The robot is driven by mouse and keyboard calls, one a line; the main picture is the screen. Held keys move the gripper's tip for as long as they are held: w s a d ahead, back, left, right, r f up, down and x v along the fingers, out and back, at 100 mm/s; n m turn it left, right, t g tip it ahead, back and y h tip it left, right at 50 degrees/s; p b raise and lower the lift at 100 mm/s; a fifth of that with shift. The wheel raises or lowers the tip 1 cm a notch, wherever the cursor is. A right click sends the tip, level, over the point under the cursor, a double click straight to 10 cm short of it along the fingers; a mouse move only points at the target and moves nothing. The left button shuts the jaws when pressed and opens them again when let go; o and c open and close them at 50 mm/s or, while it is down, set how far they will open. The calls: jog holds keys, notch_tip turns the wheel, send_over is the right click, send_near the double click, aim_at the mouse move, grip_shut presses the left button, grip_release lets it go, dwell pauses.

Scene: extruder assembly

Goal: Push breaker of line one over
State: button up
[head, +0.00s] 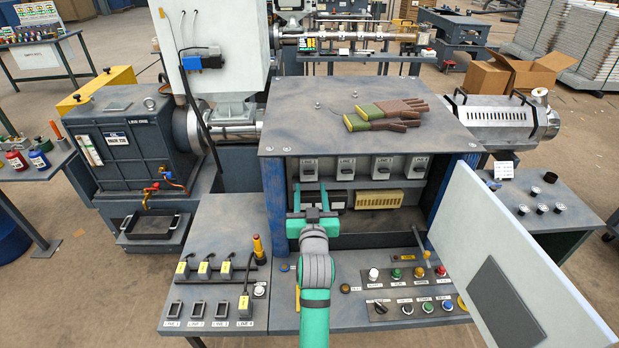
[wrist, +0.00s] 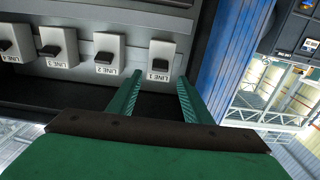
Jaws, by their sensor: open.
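The breaker of line one (head: 309,168) is a light grey block with a dark lever, leftmost in the row inside the open cabinet. The wrist view is turned over, so this breaker (wrist: 163,52) is at the right end there, its lever standing out over the "LINE 1" label. My gripper (head: 310,190) is open and empty, just below this breaker in the head view. In the wrist view its two green fingers (wrist: 160,80) point at the breaker, one toward each side of it. I cannot tell whether a fingertip touches it.
More breakers stand in the same row, line two (head: 345,167) closest. The blue cabinet side post (wrist: 236,55) is near the fingers. Gloves (head: 388,114) lie on the cabinet top (head: 300,110). The cabinet door (head: 505,250) stands open at right. A control panel (head: 410,290) lies below.

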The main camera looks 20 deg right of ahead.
aim_at(310, 177)
jog(key=x, duration=0.7)
jog(key=shift+c, duration=0.3)
jog(key=shift+f, duration=0.1)
jog(key=c, duration=1)
